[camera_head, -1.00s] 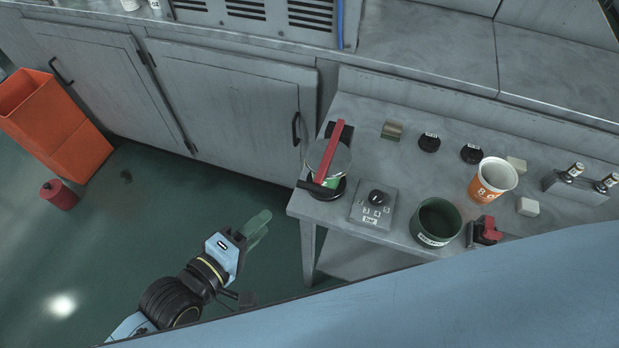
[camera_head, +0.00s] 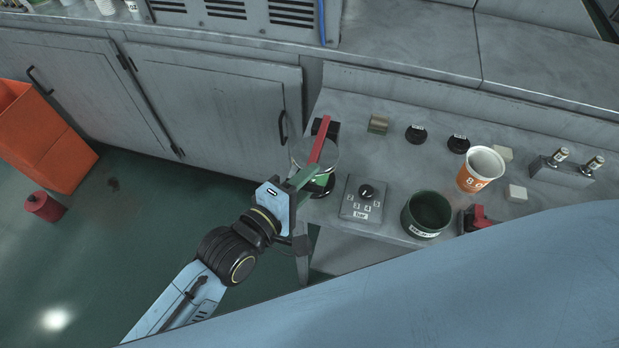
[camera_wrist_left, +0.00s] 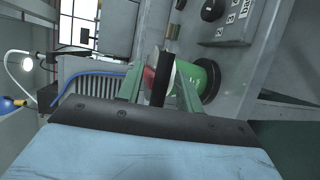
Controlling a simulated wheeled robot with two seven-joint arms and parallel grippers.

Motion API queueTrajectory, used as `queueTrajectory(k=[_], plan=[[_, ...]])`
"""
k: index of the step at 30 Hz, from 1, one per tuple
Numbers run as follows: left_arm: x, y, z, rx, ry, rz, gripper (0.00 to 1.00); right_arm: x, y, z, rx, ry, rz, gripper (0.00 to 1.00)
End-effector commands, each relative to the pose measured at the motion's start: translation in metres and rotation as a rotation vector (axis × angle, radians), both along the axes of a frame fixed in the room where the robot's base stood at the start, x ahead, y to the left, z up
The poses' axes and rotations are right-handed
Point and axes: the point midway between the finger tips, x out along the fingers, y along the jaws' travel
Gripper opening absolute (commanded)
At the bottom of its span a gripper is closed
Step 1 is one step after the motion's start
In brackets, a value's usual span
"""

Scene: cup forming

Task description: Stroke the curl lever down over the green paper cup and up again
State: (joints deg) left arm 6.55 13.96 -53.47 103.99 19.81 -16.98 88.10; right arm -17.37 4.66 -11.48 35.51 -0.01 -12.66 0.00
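The curl lever (camera_head: 321,140) is a red bar above a round, pale metal plate at the left end of the side table. Its black handle (camera_wrist_left: 161,84) shows in the left wrist view. The green paper cup (camera_head: 323,180) is below the plate, partly hidden by my gripper; green also shows behind the handle in the left wrist view (camera_wrist_left: 203,72). My left gripper (camera_head: 309,177) is at the lever's near end. In the left wrist view its green fingers (camera_wrist_left: 158,82) are open on either side of the handle, with gaps visible. My right gripper is out of view.
A dial block (camera_head: 363,198), a dark green pot (camera_head: 427,212), a red clamp-like part (camera_head: 476,216) and an orange-and-white cup (camera_head: 480,168) stand to the right on the table. Cabinets (camera_head: 215,105) are behind. Open floor lies left of the table.

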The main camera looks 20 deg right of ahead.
Motion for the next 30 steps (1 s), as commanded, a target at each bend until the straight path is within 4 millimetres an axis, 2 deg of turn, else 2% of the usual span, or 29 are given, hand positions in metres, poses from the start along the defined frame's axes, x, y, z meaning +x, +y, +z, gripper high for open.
queueTrajectory(k=[4,12,21,30], plan=[[0.0048,-0.0073,-0.0013,-0.001,0.001,0.000,0.36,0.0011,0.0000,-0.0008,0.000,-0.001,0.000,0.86],[0.0052,-0.0082,-0.0014,-0.001,0.001,0.000,0.36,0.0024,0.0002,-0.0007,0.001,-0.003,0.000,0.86],[0.0046,-0.0076,-0.0037,0.004,0.004,0.000,0.00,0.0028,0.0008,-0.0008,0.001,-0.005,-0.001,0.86],[0.0046,-0.0066,-0.0052,0.013,0.015,0.000,0.00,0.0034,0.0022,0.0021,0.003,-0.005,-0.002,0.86]])
